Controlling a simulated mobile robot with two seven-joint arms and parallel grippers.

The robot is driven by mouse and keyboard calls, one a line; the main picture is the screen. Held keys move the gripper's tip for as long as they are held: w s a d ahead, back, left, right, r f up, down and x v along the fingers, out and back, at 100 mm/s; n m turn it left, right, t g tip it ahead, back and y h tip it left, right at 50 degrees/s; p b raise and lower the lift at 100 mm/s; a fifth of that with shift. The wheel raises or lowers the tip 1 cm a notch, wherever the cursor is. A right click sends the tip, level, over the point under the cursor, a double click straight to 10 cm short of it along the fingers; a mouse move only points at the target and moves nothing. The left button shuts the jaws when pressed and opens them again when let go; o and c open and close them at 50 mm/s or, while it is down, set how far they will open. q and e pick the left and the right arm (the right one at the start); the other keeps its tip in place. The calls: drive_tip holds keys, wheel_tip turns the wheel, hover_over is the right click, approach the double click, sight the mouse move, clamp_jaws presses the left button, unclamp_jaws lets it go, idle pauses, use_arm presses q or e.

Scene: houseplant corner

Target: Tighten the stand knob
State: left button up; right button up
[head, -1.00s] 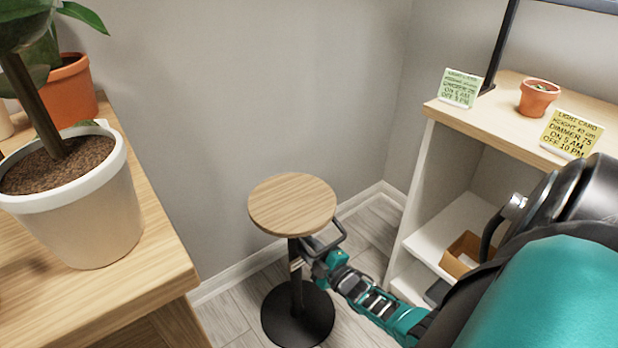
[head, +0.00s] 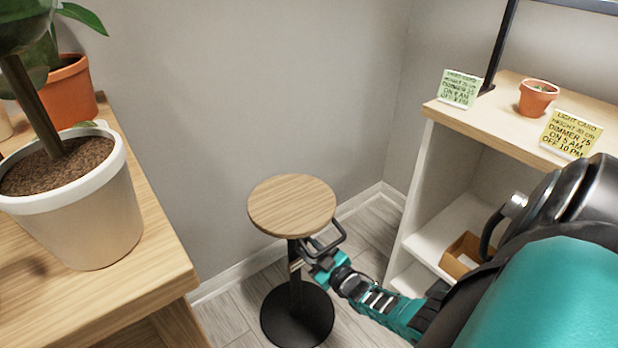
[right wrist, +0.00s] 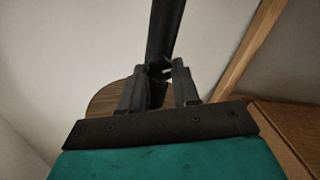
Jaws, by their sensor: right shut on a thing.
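The plant stand has a round wooden top (head: 292,203), a black column (head: 296,292) and a round black base (head: 298,325). It stands upright on the floor. My right gripper (head: 302,262) reaches in from the right below the top, at the upper column. In the right wrist view its two dark fingers (right wrist: 159,76) are closed in on a small dark part at the column (right wrist: 167,30). The knob is mostly hidden between the fingers. The wooden top shows behind them (right wrist: 103,98). My left gripper is in neither view.
A wooden table (head: 165,262) at left carries a white pot (head: 85,225) and an orange pot (head: 70,90). A white shelf (head: 425,185) at right holds light cards (head: 571,134), a small terracotta pot (head: 538,97) and an open box (head: 463,258). Walls are close behind the stand.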

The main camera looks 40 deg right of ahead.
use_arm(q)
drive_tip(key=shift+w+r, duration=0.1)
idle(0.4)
use_arm(e)
drive_tip(key=o, duration=1)
drive_tip(key=shift+o, duration=0.2)
use_arm(q)
drive_tip(key=p, duration=0.1)
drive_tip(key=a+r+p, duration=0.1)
drive_tip(key=p, duration=0.1)
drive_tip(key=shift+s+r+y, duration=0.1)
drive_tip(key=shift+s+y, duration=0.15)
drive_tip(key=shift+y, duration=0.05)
use_arm(e)
drive_tip(key=s, duration=1.2)
drive_tip(key=shift+s+a+r, duration=0.2)
drive_tip(key=shift+s+a, duration=0.2)
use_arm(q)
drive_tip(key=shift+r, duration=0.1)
